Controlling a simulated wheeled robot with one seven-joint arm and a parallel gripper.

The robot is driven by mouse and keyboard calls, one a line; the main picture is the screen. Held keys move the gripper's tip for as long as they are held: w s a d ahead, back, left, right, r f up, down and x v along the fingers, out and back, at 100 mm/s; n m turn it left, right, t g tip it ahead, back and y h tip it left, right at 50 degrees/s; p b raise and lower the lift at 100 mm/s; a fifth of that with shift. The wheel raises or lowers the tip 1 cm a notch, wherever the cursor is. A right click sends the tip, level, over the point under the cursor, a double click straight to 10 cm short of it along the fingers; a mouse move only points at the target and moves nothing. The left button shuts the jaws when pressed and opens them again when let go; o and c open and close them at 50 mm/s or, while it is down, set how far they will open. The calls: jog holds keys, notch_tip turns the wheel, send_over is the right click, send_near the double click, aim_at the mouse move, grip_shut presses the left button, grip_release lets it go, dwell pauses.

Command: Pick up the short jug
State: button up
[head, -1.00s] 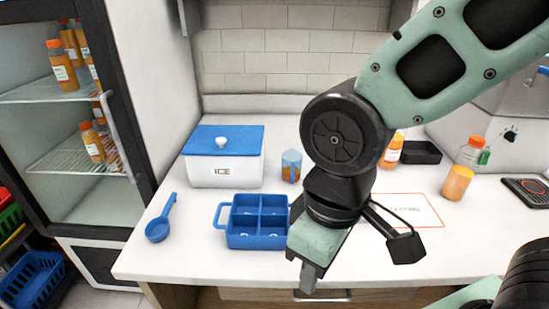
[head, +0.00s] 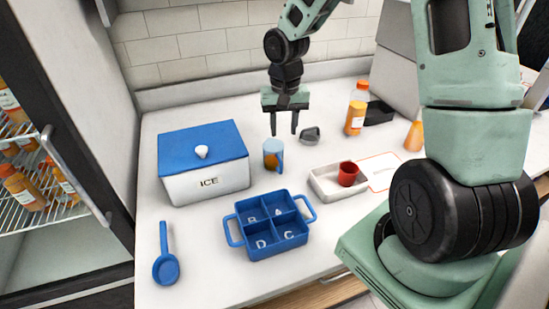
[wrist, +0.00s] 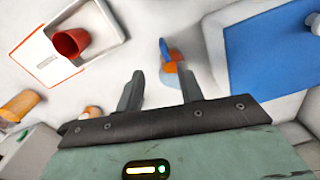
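A short jug (head: 272,155) with a light blue body, orange on its side and a blue handle stands upright on the white counter, right of the ice box. In the wrist view the jug (wrist: 173,70) shows between and beyond my fingertips, its blue handle towards the picture's top. My gripper (head: 284,126) is open and empty, fingers pointing down, above the counter near the jug. In the wrist view my gripper (wrist: 160,84) has its two fingers spread apart, with neither visibly touching the jug.
A white box with a blue lid (head: 203,148) stands left of the jug. In front are a blue divided tray (head: 234,231) and a blue scoop (head: 166,266). A red cup (head: 348,174) sits in a white tray (head: 324,190). A grey object (head: 310,134) and an orange-capped bottle (head: 357,110) stand behind.

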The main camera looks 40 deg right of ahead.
aim_at(281, 162)
notch_tip(281, 162, down, 10)
jog(key=shift+a+r, duration=0.1)
jog(key=shift+r, duration=0.1)
jog(key=shift+w+f+p, duration=0.15)
jog(key=shift+f+p, duration=0.05)
jog(key=shift+f, duration=1.25)
jog(key=shift+w+f+p, duration=0.1)
jog(key=shift+f+p, duration=0.05)
jog(key=shift+f, duration=1.25)
jog(key=shift+c, duration=0.3)
grip_shut()
